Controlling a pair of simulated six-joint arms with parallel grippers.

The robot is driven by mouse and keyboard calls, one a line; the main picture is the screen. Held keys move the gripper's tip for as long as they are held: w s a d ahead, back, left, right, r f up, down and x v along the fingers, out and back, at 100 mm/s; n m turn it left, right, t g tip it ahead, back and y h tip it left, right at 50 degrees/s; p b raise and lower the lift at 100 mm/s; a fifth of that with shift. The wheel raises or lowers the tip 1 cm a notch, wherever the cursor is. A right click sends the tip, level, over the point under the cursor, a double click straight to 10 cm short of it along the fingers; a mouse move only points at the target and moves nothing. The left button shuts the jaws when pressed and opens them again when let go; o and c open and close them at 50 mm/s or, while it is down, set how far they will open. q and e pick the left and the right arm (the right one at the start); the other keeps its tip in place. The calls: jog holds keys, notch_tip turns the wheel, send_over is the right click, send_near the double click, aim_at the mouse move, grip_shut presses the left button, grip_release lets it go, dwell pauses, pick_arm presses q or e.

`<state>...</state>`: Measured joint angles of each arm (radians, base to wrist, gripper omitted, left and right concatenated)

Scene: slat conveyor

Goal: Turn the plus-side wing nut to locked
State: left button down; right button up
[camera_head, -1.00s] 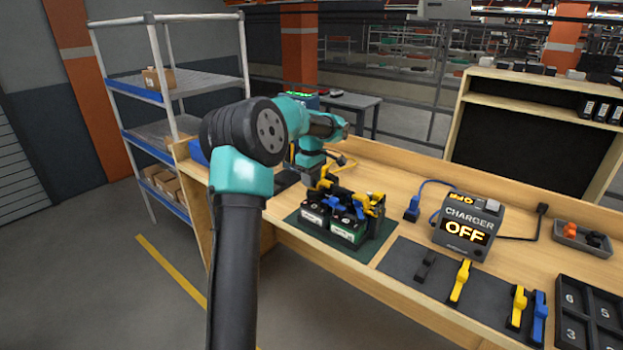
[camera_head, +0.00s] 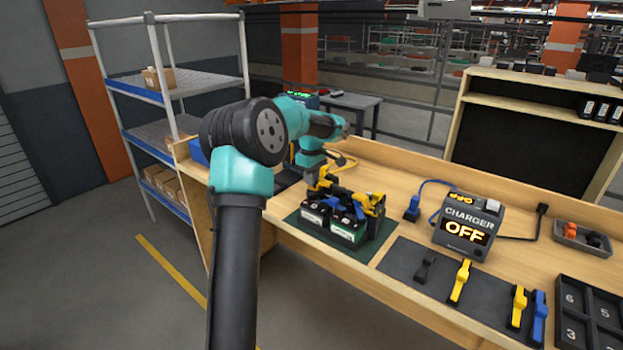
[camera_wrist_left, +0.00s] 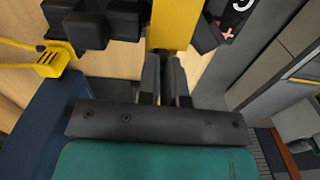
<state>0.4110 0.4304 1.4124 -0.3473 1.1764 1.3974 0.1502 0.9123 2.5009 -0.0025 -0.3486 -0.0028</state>
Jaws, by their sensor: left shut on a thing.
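The battery (camera_head: 347,231) stands on a dark green mat (camera_head: 373,249), with yellow, black and blue fittings across its top. My left gripper (camera_head: 318,180) is down at the far left end of these fittings, small and partly hidden. In the left wrist view its two dark fingers (camera_wrist_left: 166,78) are nearly together, with their tips against a yellow part (camera_wrist_left: 172,24). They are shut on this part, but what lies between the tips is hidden. A pink plus sign (camera_wrist_left: 228,35) shows just right of the tips. I cannot make out the wing nut's shape or its lock position. My right gripper is not in view.
The charger (camera_head: 467,227) reads OFF, right of the battery. Yellow and blue clamps (camera_head: 460,281) lie on a dark mat at the front. A small bin (camera_head: 583,240) and a numbered tray (camera_head: 590,315) stand further right. A yellow clip (camera_wrist_left: 48,62) is left of my fingers.

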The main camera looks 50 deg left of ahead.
pick_arm(q)
jog(key=m, duration=0.4)
jog(key=shift+m, duration=0.3)
jog(key=m, duration=0.4)
jog(key=shift+m, duration=0.3)
jog(key=m, duration=0.4)
jog(key=shift+m, duration=2.2)
jog(key=c, duration=1.3)
grip_release()
jog(key=shift+o, duration=0.2)
